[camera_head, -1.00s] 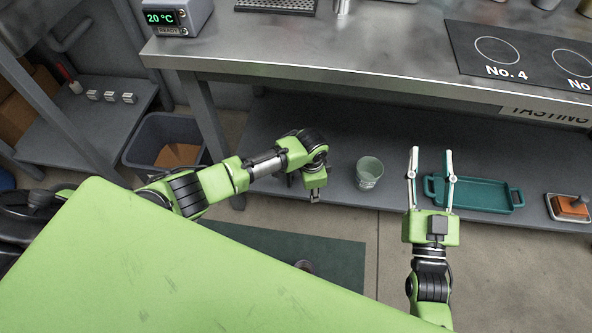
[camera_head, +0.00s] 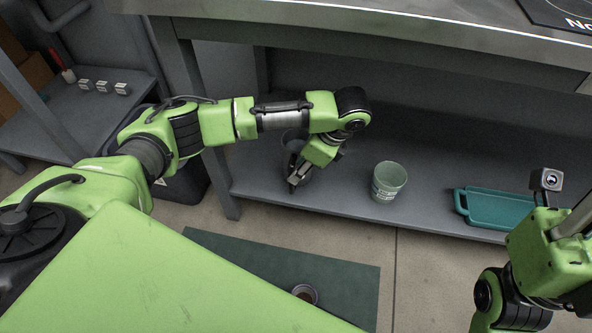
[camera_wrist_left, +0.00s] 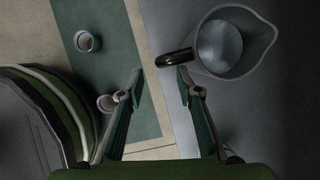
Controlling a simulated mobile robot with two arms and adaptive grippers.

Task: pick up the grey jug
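The grey jug (camera_wrist_left: 225,45) stands on the lower shelf. The left wrist view looks down into it, with its dark handle (camera_wrist_left: 175,58) toward my gripper and its spout pointing right. In the head view the jug (camera_head: 292,140) is mostly hidden behind my left forearm. My left gripper (camera_wrist_left: 162,80) is open and empty, its fingers apart, with the handle just beyond the tips, nearer the right finger. It also shows in the head view (camera_head: 298,180), pointing down over the shelf's front part. My right arm is at the right edge; its fingertips are not clearly seen.
A pale green cup (camera_head: 388,182) and a teal tray (camera_head: 495,210) are on the lower shelf (camera_head: 340,205), right of the jug. The steel counter (camera_head: 400,27) overhangs it.

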